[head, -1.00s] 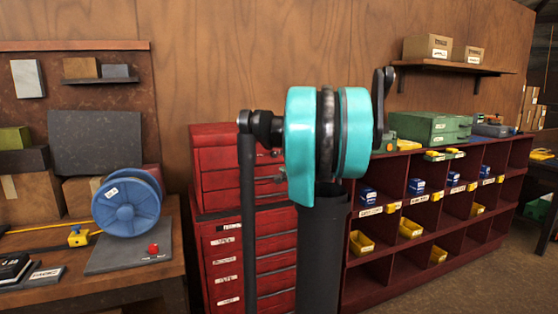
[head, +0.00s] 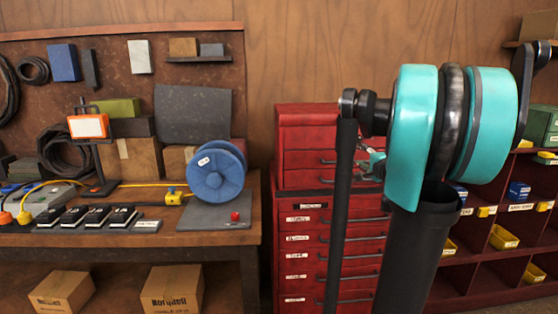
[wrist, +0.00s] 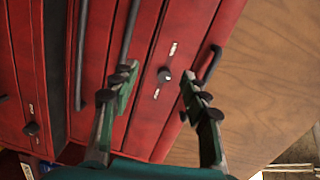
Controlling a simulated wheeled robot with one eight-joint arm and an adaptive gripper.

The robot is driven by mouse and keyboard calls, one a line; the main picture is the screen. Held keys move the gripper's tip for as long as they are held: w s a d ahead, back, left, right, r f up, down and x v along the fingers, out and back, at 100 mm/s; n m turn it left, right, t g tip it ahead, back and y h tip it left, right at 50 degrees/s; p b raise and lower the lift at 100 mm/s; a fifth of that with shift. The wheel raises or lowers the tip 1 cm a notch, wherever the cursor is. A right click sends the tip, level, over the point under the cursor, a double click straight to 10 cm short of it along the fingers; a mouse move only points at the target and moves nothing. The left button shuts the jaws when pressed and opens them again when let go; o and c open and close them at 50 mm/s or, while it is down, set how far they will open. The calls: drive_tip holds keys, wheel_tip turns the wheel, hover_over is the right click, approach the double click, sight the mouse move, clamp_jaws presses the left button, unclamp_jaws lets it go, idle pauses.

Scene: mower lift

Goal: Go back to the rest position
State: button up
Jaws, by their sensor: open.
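My gripper (wrist: 160,105) is open and empty in the wrist view, its two dark green fingers spread apart. Beyond the fingers is the red tool chest (wrist: 85,45), seen tilted, with dark handles and a round lock between the fingertips. I cannot tell the exact gap between the fingers and the chest. In the head view the red tool chest (head: 300,235) stands in the middle, partly hidden behind my teal and black arm. A small part of my gripper (head: 372,165) shows in front of its upper drawers.
A workbench (head: 215,240) on the left holds a blue cable reel (head: 217,176), an orange work lamp (head: 88,126) and several black packs. Cardboard boxes (head: 172,290) lie beneath it. A red cubby shelf (head: 480,270) with yellow bins stands at the right.

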drive_tip(key=s+a+f+n+g+y, duration=0.2)
drive_tip(key=s+a+f+n+g, duration=0.25)
drive_tip(key=s+a+f, duration=0.45)
drive_tip(key=s+a+f+n+g+y, duration=0.2)
drive_tip(key=s+a+f+n+g, duration=0.15)
drive_tip(key=a+f+n, duration=0.4)
drive_tip(key=s+f+n+g+h, duration=0.2)
drive_tip(key=s+f, duration=0.5)
drive_tip(key=s, duration=0.2)
drive_tip(key=s+a+f+n+g+h, duration=0.1)
drive_tip(key=s+f+n+g+h, duration=0.1)
drive_tip(key=s+f, duration=0.5)
drive_tip(key=s+g+h, duration=0.1)
drive_tip(key=s, duration=0.2)
drive_tip(key=shift+s, duration=0.15)
drive_tip(key=shift+a, duration=0.1)
drive_tip(key=shift+c, duration=0.2)
